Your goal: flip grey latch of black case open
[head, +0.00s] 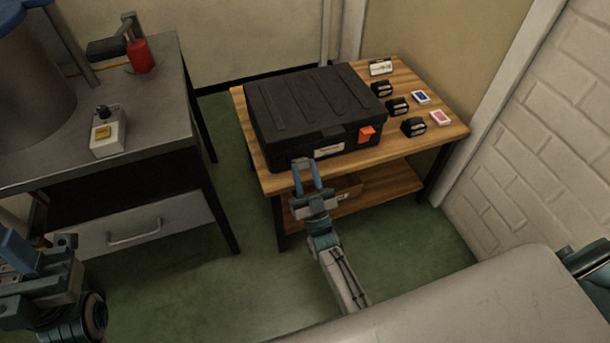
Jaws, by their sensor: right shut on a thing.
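The black case (310,105) lies flat on the wooden table with its lid down. An orange latch (367,134) is at the right of its front face. The grey latch (303,162) is at the left of the front face, mostly covered by my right fingertips. My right gripper (305,168) reaches up to the case front from below, its blue fingers shut on the grey latch. My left gripper (18,250) is at the lower left, far from the case and partly cut off; its jaw opening is unclear.
Several small black boxes (397,106) and card packs (439,117) stand right of the case on the wooden table (455,131). A metal bench (160,105) at left holds a switch box (107,135) and a red object (139,57). Green floor lies between.

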